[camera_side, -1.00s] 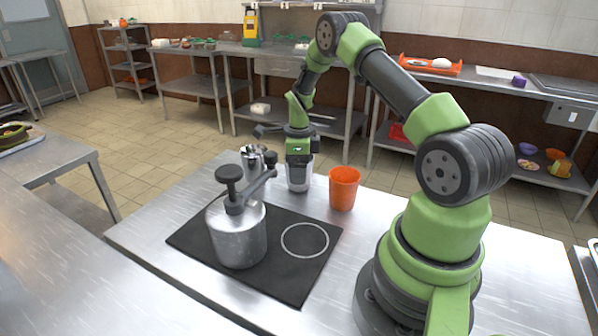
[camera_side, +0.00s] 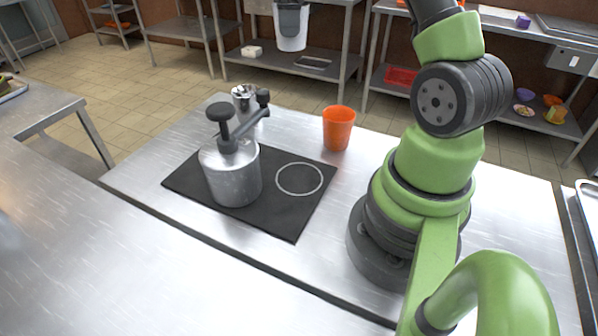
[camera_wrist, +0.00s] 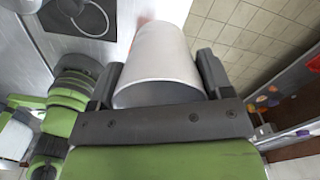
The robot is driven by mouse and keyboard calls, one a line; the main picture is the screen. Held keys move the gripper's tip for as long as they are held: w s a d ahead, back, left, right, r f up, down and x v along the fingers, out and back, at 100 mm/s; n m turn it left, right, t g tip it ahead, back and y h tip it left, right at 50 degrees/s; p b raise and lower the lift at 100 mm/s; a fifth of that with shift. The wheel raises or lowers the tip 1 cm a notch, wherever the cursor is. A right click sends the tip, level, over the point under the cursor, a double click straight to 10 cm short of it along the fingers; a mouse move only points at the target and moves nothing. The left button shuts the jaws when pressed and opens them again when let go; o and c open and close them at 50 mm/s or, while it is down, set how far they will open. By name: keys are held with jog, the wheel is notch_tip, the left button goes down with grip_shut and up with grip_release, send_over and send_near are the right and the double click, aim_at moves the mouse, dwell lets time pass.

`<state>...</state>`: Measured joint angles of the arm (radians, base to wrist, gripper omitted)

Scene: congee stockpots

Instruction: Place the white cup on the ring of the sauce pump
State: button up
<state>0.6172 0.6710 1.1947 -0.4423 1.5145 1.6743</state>
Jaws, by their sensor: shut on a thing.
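The white cup (camera_side: 291,28) is held in the air at the top of the side view, upright. My gripper (camera_wrist: 158,72) is shut on it, with a dark finger on each side of the cup (camera_wrist: 163,55) in the wrist view. In the side view the gripper is mostly cut off by the top edge. The sauce pump (camera_side: 233,180) is a silver pot with a black knob and spout, standing on a black mat (camera_side: 290,222). The thin white ring (camera_side: 276,178) lies on the mat to the right of the pump, empty. The cup is well above and apart from it.
An orange cup (camera_side: 338,128) stands on the steel counter right of the mat's far corner. The counter (camera_side: 150,150) left of the mat is clear.

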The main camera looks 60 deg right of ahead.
jog(key=shift+a+r+n, duration=0.2)
jog(key=shift+r, duration=0.3)
jog(key=shift+a+r+n, duration=0.2)
jog(key=shift+r, duration=0.3)
jog(key=s+a+n, duration=0.5)
jog(key=a+n, duration=0.3)
jog(key=n, duration=0.1)
jog(key=s+a+n, duration=0.5)
jog(key=a+n, duration=0.2)
jog(key=n, duration=0.1)
jog(key=f, duration=2.1)
jog(key=shift+w+a+f, duration=0.1)
jog(key=shift+w+f, duration=0.1)
jog(key=shift+w, duration=0.05)
jog(key=o, duration=0.5)
jog(key=shift+f, duration=0.15)
jog(key=o, duration=0.4)
